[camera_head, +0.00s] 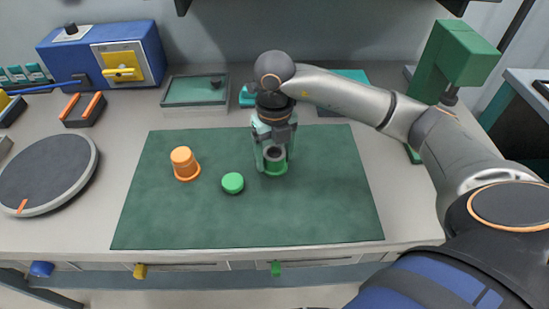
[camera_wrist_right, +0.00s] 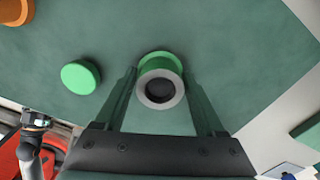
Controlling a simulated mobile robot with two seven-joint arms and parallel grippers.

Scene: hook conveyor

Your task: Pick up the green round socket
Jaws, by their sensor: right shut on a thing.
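The green round socket (camera_head: 274,165) stands upright on the dark green mat (camera_head: 330,205), with a grey ring around its dark hollow. It also shows in the right wrist view (camera_wrist_right: 160,64), between the two fingers. My right gripper (camera_head: 274,158) points down from above and is shut on the socket, one finger on each side; in the right wrist view the fingers (camera_wrist_right: 163,92) flank it. I cannot tell whether the socket's base is off the mat.
A green round cap (camera_head: 232,183) lies just left of the socket. An orange stepped piece (camera_head: 184,163) stands farther left. A round grey turntable (camera_head: 48,174) is at the far left. A green press-like machine (camera_head: 455,62) stands at the back right. The mat's front and right are clear.

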